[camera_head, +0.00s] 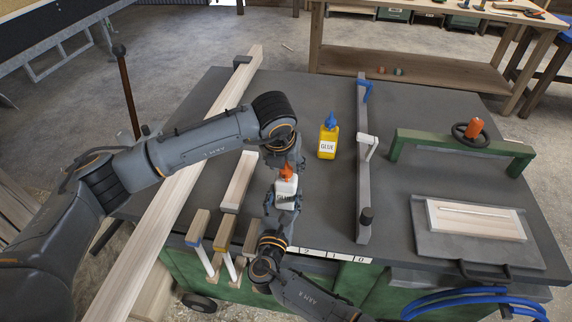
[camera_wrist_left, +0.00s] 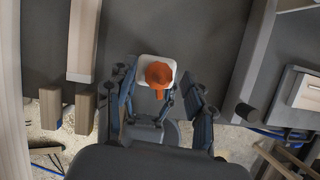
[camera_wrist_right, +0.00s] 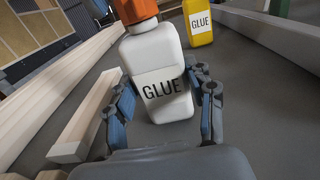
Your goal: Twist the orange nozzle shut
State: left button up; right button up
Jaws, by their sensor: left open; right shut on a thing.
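The white glue bottle (camera_head: 287,187) stands upright at the near edge of the table. Its orange nozzle (camera_head: 287,171) sits on top; seen from above in the left wrist view, the nozzle (camera_wrist_left: 159,74) has a spout pointing down the picture. My right gripper (camera_head: 283,203) is shut on the bottle's body; its fingers (camera_wrist_right: 165,105) flank the GLUE label (camera_wrist_right: 162,90). My left gripper (camera_head: 286,163) is open above the bottle, pointing down. Its fingers (camera_wrist_left: 161,95) stand on either side of the nozzle with gaps. The nozzle's top is partly cropped in the right wrist view.
A yellow glue bottle (camera_head: 328,138) with a blue cap stands behind to the right. A short wood block (camera_head: 238,182) and a long plank (camera_head: 180,200) lie left. A grey bar clamp (camera_head: 363,190) and green clamp (camera_head: 460,146) are right. Bare tabletop lies between.

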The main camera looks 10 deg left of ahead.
pick_arm(q)
jog(key=shift+w+f, duration=0.15)
jog(key=shift+f, duration=0.25)
grip_shut()
jog(key=shift+m+h, duration=0.4)
jog(key=shift+m, duration=0.9)
grip_release()
jog(key=v, duration=1.2)
